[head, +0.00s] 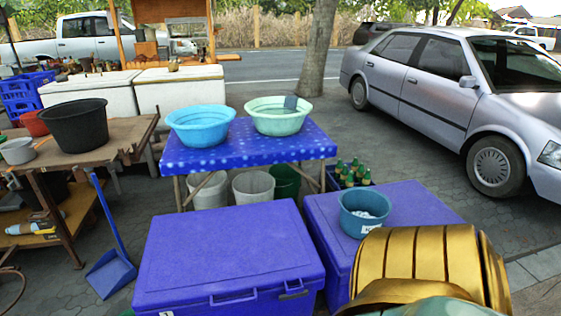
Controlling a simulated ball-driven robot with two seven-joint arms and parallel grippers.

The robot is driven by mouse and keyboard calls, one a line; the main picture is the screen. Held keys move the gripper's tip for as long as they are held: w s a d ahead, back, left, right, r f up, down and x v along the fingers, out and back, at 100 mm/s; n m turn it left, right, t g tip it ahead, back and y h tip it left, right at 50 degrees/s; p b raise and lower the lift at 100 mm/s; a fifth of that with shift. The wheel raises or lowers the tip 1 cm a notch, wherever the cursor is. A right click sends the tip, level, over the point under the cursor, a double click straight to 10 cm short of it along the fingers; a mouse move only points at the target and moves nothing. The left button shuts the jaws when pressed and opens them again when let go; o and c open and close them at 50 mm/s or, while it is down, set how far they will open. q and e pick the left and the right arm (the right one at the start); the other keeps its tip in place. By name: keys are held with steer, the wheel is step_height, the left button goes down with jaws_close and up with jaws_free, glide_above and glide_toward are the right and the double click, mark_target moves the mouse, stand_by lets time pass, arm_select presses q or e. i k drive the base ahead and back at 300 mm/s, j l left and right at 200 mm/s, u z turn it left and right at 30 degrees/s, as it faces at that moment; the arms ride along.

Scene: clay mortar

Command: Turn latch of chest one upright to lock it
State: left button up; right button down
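A large blue chest (228,250) with its lid closed stands at the bottom centre. Its front side faces me and carries a blue handle (233,299). A second blue chest (405,200) stands to the right, partly hidden. Neither my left gripper nor my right gripper is in view.
A teal basin (362,222) stands on the right chest. Behind is a blue-covered table (250,150) with two basins. A wooden table (75,152) with a black tub (78,125) and a blue dustpan (110,272) are left. A silver car (460,85) is parked right.

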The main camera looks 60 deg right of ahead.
mark_target(282, 297)
steer(key=z, duration=2.05)
steer(key=i+j+u, duration=0.2)
steer(key=i+u, duration=0.15)
steer(key=i, duration=0.1)
